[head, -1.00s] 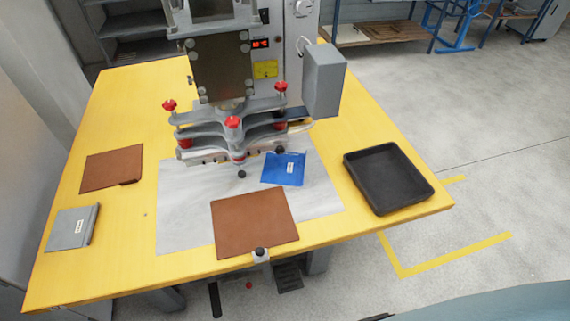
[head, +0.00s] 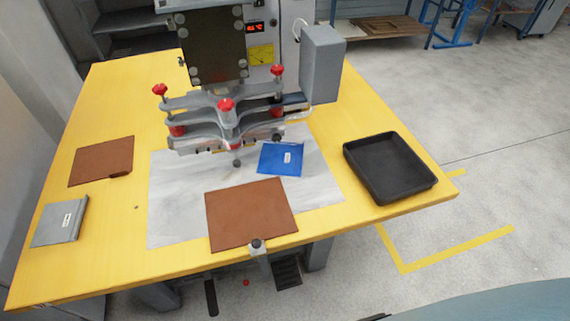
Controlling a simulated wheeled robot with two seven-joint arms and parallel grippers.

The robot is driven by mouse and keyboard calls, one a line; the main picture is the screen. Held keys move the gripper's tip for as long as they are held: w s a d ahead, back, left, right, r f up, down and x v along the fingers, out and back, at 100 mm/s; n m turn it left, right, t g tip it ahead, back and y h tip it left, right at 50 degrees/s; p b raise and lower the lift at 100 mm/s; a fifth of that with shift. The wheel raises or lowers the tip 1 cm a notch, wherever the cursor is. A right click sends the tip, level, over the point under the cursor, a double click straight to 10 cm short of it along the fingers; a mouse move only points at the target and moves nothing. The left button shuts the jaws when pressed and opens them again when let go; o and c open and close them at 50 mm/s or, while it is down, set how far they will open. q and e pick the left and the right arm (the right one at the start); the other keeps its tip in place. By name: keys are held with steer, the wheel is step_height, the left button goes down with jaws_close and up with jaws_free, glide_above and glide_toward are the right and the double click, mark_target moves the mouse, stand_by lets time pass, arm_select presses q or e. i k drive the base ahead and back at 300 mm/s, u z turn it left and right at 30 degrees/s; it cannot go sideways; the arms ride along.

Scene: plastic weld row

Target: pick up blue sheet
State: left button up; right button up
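The blue sheet (head: 281,159) lies flat on the pale grey plate of the yellow table, just right of the welding press head. It has a small white label. A brown sheet (head: 250,213) lies in front of it, at the table's front edge. Neither of my grippers shows in the head view.
The welding press (head: 222,105) with red knobs stands at the table's middle back. A black tray (head: 432,184) sits on the right. A second brown sheet (head: 100,160) and a grey labelled sheet (head: 58,222) lie on the left. Bare yellow table (head: 110,250) is free at front left.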

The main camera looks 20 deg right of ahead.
mark_target(281, 158)
steer(key=k, duration=1.25)
steer(key=u, duration=0.55)
steer(key=i, duration=1.7)
steer(key=z, duration=0.7)
